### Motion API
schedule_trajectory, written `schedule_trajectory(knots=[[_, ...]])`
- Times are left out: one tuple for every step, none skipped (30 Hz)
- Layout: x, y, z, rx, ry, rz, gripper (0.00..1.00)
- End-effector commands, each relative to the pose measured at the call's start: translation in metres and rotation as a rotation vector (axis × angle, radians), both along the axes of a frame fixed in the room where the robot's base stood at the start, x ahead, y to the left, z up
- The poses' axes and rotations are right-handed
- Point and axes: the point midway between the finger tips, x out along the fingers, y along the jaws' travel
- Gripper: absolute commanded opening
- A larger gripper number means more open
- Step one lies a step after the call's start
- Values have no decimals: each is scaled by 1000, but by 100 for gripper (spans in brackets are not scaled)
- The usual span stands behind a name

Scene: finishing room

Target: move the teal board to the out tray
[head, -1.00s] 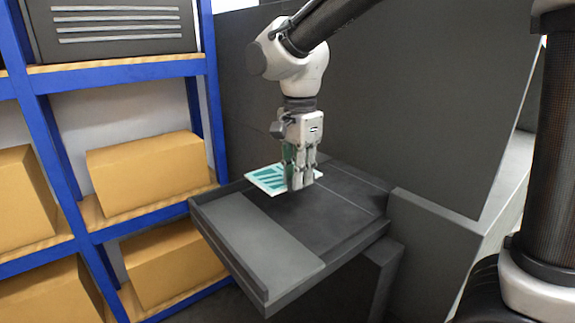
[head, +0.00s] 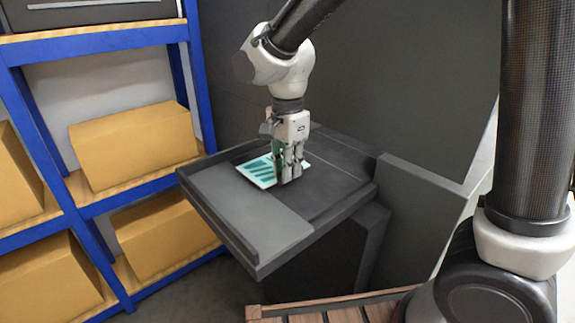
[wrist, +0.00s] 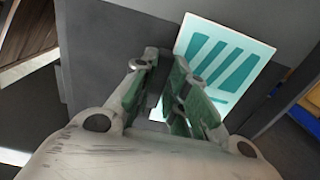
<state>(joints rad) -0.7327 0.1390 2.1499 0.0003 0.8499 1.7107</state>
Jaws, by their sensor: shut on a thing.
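The teal board (head: 257,170) is a flat pale panel with teal stripes. My gripper (head: 287,180) points down and is shut on the board's right edge in the head view. The board lies over a dark grey platform with a raised rim (head: 222,243); I cannot tell whether it touches the surface. In the wrist view the board (wrist: 226,62) sticks out beyond my gripper (wrist: 160,112), and the fingers hide part of it. No label shows whether this platform is the out tray.
Blue shelving (head: 95,45) with cardboard boxes (head: 135,145) stands to the left. A dark wall panel (head: 420,85) rises behind the platform. A slatted wooden surface (head: 335,314) shows at the bottom. The platform's right part is clear.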

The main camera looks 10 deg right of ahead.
Motion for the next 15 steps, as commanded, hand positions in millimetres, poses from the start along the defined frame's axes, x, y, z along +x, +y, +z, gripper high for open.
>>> schedule_trajectory(knots=[[0, 0, 0, 0, 0, 0, 0], [0, 0, 0, 0, 0, 0, 0], [0, 0, 0, 0, 0, 0, 0], [0, 0, 0, 0, 0, 0, 0], [0, 0, -1, 0, 0, 0, 0], [0, 0, -1, 0, 0, 0, 0], [0, 0, -2, 0, 0, 0, 0], [0, 0, -2, 0, 0, 0, 0], [0, 0, -3, 0, 0, 0, 0], [0, 0, -4, 0, 0, 0, 0], [0, 0, -4, -1, 1, 0, 0], [0, 0, -5, -1, 1, 0, 0], [0, 0, -6, -1, 1, 0, 0], [0, 0, -7, -1, 1, 0, 0], [0, 0, -7, -1, 1, 0, 0]])
